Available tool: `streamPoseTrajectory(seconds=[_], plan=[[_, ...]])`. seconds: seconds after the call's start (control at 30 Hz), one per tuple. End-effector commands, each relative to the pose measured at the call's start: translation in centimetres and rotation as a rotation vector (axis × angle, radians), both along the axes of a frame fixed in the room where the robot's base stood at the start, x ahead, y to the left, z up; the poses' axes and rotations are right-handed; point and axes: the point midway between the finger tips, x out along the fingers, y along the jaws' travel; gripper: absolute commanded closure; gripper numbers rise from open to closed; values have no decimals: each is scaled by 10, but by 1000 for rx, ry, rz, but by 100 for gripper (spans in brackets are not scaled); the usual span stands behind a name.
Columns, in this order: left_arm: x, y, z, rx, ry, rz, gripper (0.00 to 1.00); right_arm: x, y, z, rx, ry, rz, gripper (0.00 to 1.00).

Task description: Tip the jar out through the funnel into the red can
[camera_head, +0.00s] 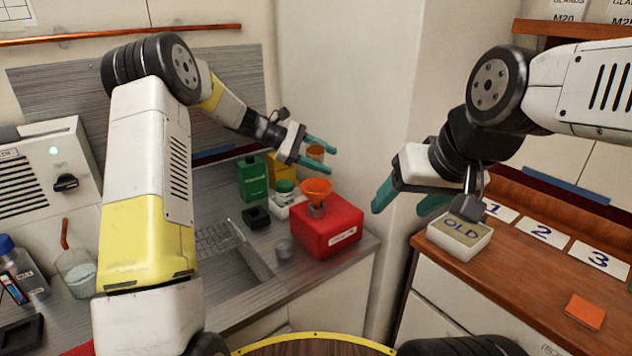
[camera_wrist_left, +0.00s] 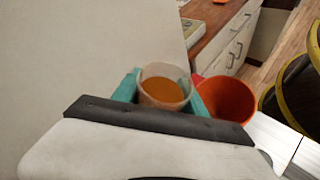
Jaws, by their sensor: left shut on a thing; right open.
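My left gripper (camera_head: 318,152) is shut on the jar (camera_head: 316,153), a clear jar with orange contents. In the left wrist view the jar (camera_wrist_left: 164,87) sits upright between the teal fingers, open at the top. The orange funnel (camera_head: 317,190) stands in the top of the red can (camera_head: 328,228) on the counter. The jar is above and behind the funnel in the head view; the funnel (camera_wrist_left: 226,98) shows just right of the jar in the left wrist view. My right gripper (camera_head: 408,200) is open and empty, left of the wooden bench.
A green can (camera_head: 252,179) and a yellow can (camera_head: 280,166) stand behind the red can. The wooden bench (camera_head: 530,275) holds an OLD box (camera_head: 460,236) and numbered cards.

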Motion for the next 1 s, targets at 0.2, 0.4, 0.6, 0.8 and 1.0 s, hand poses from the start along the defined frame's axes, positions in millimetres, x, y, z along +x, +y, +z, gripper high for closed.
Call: streamPoseTrajectory(seconds=[0.2,0.4,0.6,0.8,1.0], plan=[[-2,0,2,2,-30,1,96,0,0,0,0,0,0,36],[-5,0,2,1,-55,0,96,0,0,0,0,0,0,36],[-7,0,4,3,-84,1,96,0,0,0,0,0,0,36],[-9,0,5,4,-110,0,96,0,0,0,0,0,0,36],[-9,0,5,4,-137,1,96,0,0,0,0,0,0,36]])
